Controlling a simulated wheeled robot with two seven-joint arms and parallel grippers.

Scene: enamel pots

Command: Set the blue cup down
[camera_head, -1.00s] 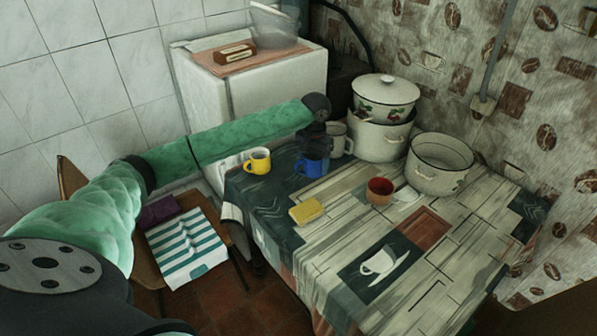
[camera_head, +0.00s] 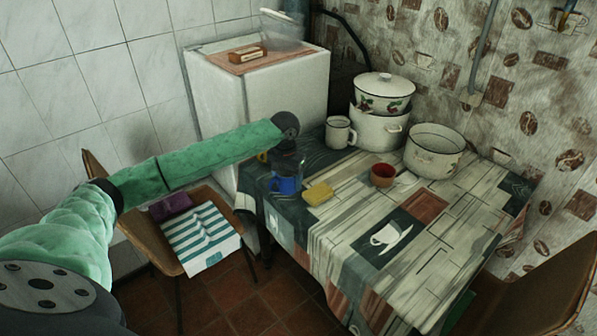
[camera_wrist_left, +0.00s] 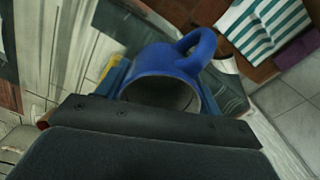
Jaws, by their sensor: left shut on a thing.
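The blue cup (camera_head: 285,185) is at the near left edge of the table (camera_head: 440,255), just left of the yellow sponge. In the left wrist view the blue cup (camera_wrist_left: 170,72) fills the space between the jaws, its handle pointing up and right. My left gripper (camera_head: 287,170) is above the cup and shut on it. Whether the cup's base touches the tablecloth I cannot tell. The yellow cup (camera_head: 262,156) is mostly hidden behind my gripper. My right gripper is not in view.
The yellow sponge (camera_head: 318,194) lies close right of the blue cup. A red-brown cup (camera_head: 382,175), a white mug (camera_head: 340,132), an open pot (camera_head: 434,150) and stacked pots (camera_head: 378,130) stand farther back. A chair (camera_head: 150,228) with a striped towel (camera_head: 201,238) is left.

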